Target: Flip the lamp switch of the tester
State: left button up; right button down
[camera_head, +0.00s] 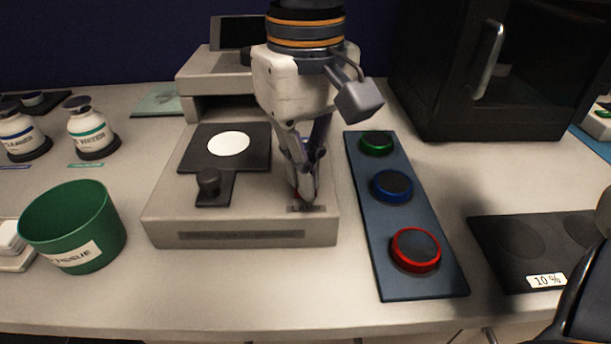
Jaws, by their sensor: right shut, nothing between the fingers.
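The tester (165,215) is a grey box with a raised back part and a dark screen (236,33). On its top are a black plate (195,145) with a white disc (229,144) and a black knob (209,182). A lamp label (306,209) lies at its front right, and a bit of red shows just above it, at my fingertips. My right gripper (304,197) is shut and empty, pointing down at this spot. It hides most of the switch, so I cannot tell its position or whether I touch it. My left gripper is not in view.
A blue panel (437,277) with green, blue and red ringed buttons stands right of the tester. A green tissue bin (75,225) and two labelled bottles (88,124) are at left. A black mat (500,265) lies at right, below a dark cabinet (440,70).

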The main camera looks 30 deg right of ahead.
jog(key=shift+s+f, duration=0.1)
jog(key=shift+f, duration=0.05)
notch_tip(320, 180, up, 3)
jog(key=shift+f+p, duration=0.2)
jog(key=shift+p, duration=0.55)
jog(key=shift+r, duration=0.3)
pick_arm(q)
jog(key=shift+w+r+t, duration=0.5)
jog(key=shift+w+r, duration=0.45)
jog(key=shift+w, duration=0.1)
pick_arm(e)
jog(key=shift+r, duration=1.9)
